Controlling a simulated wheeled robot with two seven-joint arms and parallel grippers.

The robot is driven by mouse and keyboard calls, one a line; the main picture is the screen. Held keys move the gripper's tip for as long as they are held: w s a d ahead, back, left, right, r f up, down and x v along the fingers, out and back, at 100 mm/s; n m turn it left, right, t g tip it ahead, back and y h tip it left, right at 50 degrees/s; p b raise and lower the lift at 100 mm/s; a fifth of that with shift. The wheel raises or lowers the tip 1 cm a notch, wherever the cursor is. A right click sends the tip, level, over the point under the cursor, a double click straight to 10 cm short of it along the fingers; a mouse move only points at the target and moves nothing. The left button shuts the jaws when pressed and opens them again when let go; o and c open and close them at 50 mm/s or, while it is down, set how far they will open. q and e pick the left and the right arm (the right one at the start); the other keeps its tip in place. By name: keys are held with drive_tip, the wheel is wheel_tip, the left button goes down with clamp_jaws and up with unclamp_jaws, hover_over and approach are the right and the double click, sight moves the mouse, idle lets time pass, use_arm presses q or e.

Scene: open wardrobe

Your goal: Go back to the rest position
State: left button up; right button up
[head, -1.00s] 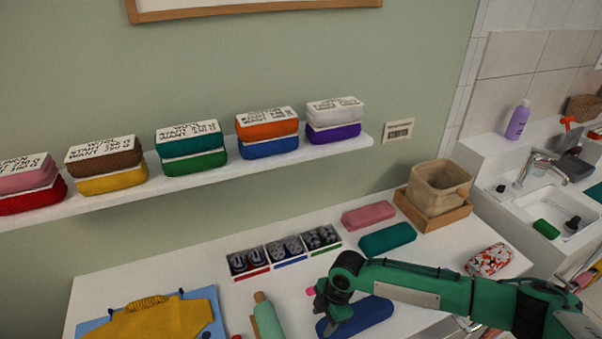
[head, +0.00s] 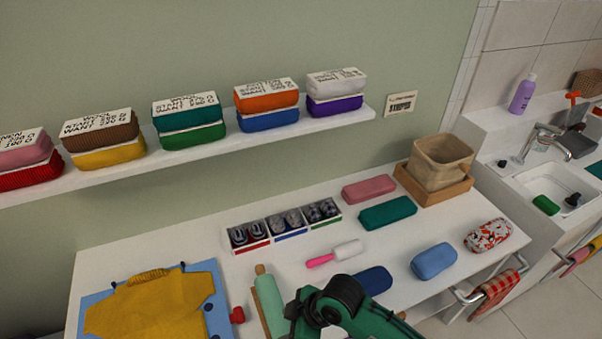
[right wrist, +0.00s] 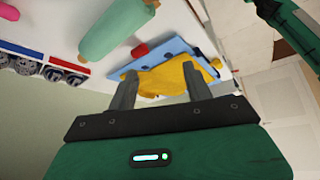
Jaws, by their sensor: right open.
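My right arm comes in from the bottom of the head view, with its dark wrist joint near the table's front edge; its fingertips are cut off there. In the right wrist view my right gripper (right wrist: 160,82) is open, with nothing between its fingers. Beyond the fingers lie the yellow garment (right wrist: 160,80) and its blue board (right wrist: 198,55), apart from the gripper as far as I can tell. My left gripper is not in view.
The white table holds a mint roller (head: 268,300), a pink-handled brush (head: 347,250), a dark blue bundle (head: 374,280), a lighter blue bundle (head: 434,260) and a divided box (head: 287,234). The wall shelf (head: 215,148) carries stacked bundles. A beige basket (head: 441,162) stands at the back right.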

drive_tip(key=s+d+r+m+t+h, duration=0.15)
drive_tip(key=s+d+m, duration=0.3)
drive_tip(key=d, duration=0.45)
drive_tip(key=s+d+m+h, duration=0.3)
drive_tip(key=s+d+m, duration=0.15)
drive_tip(key=d, duration=0.35)
drive_tip(key=s+d+m+t+h, duration=0.1)
drive_tip(key=s+d+m+h, duration=0.15)
drive_tip(key=d+m, duration=0.5)
wheel_tip(320, 180, down, 33)
drive_tip(key=d+n+g+b, duration=0.1)
drive_tip(key=n+b, duration=0.1)
drive_tip(key=b, duration=0.1)
drive_tip(key=s+d+f+g+b, duration=0.1)
drive_tip(key=s+d+f+b, duration=0.2)
drive_tip(key=s+f, duration=1.7)
wheel_tip(320, 180, down, 4)
drive_tip(key=shift+d+f+y, duration=0.1)
drive_tip(key=shift+d+y, duration=0.2)
drive_tip(key=shift+n+g, duration=0.25)
